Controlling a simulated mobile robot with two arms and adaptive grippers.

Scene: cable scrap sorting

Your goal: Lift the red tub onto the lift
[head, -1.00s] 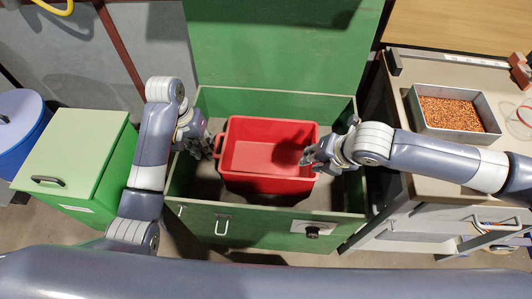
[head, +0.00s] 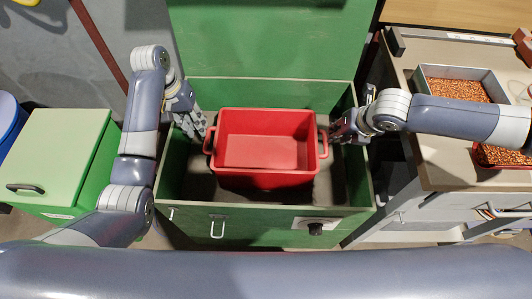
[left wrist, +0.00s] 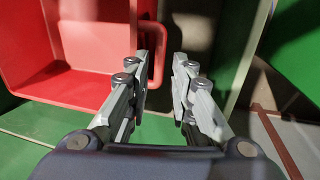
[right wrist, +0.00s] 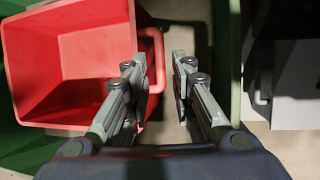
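The red tub (head: 265,150) stands upright and empty inside an open green chest (head: 190,218). It has a loop handle at each end. My left gripper (head: 207,129) is at the tub's left handle (head: 209,141). In the left wrist view its fingers (left wrist: 160,65) are apart, with the handle bar seen between the tips. My right gripper (head: 334,133) is at the right handle (head: 323,143). In the right wrist view its fingers (right wrist: 158,65) are also apart, with the handle bar seen between them. I cannot make out a lift in these views.
The raised green lid (head: 270,40) stands behind the tub. A lidded green bin (head: 55,150) is at left. At right, a bench (head: 440,165) carries a metal tray (head: 425,75) of copper granules and a red container (head: 500,165) of granules. The chest walls are close to both grippers.

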